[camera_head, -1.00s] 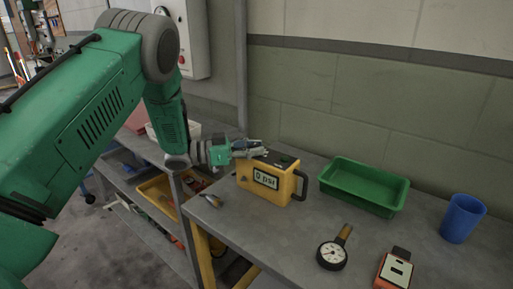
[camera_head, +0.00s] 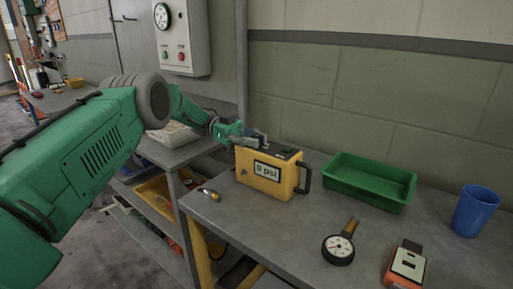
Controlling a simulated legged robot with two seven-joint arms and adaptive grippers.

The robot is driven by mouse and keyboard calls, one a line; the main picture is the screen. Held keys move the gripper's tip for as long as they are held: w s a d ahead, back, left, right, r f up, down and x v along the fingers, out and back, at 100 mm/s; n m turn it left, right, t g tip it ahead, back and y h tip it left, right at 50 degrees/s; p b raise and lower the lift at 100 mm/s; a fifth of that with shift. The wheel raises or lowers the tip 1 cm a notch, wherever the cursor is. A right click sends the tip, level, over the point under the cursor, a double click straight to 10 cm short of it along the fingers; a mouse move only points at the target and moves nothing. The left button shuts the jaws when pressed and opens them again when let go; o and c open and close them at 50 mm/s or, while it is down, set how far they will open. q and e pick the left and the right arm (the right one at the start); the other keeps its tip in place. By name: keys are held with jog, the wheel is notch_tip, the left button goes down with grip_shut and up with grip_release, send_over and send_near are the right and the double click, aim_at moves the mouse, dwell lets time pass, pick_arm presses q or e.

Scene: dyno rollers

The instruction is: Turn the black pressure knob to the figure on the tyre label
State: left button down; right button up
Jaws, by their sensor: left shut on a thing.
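A yellow inflator box (camera_head: 258,180) with a black handle on its right side stands on the grey bench. Its front display (camera_head: 267,170) reads 0 psi. My left gripper (camera_head: 261,139) comes in from the left and is shut at the box's top left. It is shut on the black pressure knob, which its fingers mostly hide. No tyre label can be read in this view. My right gripper is not in view.
A green tray (camera_head: 368,183) lies right of the box, and a blue cup (camera_head: 474,210) stands further right. A round gauge (camera_head: 338,248) and an orange device (camera_head: 405,265) lie in front. A small brass-coloured fitting (camera_head: 209,194) lies near the bench's left edge.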

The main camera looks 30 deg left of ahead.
aim_at(256, 136)
pick_arm(q)
jog(key=shift+m+g, duration=0.4)
jog(key=shift+g, duration=0.2)
jog(key=shift+b, duration=0.3)
jog(key=c, duration=1.3)
grip_release()
jog(key=shift+w, duration=0.1)
jog(key=shift+o, duration=0.2)
notch_tip(256, 136, up, 10)
jog(key=shift+a+f, duration=0.1)
jog(key=shift+w, duration=0.1)
